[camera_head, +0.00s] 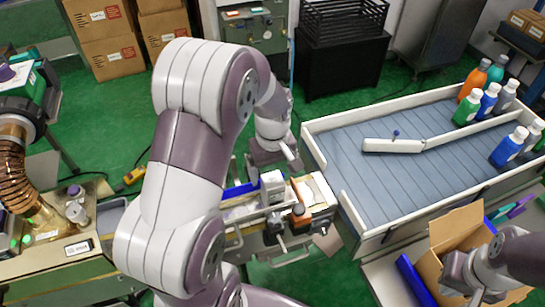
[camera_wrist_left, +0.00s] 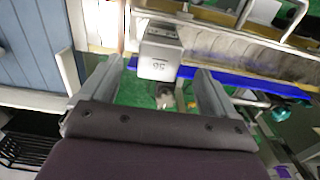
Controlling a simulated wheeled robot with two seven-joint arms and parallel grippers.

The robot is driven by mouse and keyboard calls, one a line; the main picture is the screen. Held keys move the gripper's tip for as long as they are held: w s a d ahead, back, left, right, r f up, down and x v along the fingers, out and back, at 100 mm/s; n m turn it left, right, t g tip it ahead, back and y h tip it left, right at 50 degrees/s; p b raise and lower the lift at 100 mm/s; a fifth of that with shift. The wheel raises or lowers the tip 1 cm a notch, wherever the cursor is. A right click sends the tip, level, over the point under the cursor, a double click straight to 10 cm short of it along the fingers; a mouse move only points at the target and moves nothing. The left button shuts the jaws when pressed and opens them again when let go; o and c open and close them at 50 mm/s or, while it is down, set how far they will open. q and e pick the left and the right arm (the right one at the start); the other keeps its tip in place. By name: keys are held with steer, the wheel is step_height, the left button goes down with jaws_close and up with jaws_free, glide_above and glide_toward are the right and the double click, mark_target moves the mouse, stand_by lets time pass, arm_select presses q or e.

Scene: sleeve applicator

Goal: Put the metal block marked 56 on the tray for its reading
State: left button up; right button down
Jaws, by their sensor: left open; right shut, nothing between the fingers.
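The metal block marked 56 (camera_wrist_left: 158,62) is a light grey block in the left wrist view, its number upside down there. It also shows in the head view (camera_head: 272,183), at one end of a long bench fixture. My left gripper (camera_head: 278,152) is open above and behind the block. In the left wrist view its fingers (camera_wrist_left: 158,75) are spread to either side of the block's near end, with nothing held. I cannot tell from these frames which surface is the tray. My right gripper (camera_head: 478,290) is shut and empty, low at the right by a cardboard box.
A grey channel with a blue strip (camera_wrist_left: 240,78) runs beside the block. An orange-and-white unit (camera_head: 303,208) stands to its right. A blue-slatted conveyor (camera_head: 375,165) carries several bottles. An open cardboard box (camera_head: 455,230) is at lower right. My left arm covers much of the centre.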

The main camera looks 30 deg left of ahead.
arm_select(q)
step_height(320, 180, up, 6)
steer(key=shift+r, duration=0.15)
stand_by(0.5)
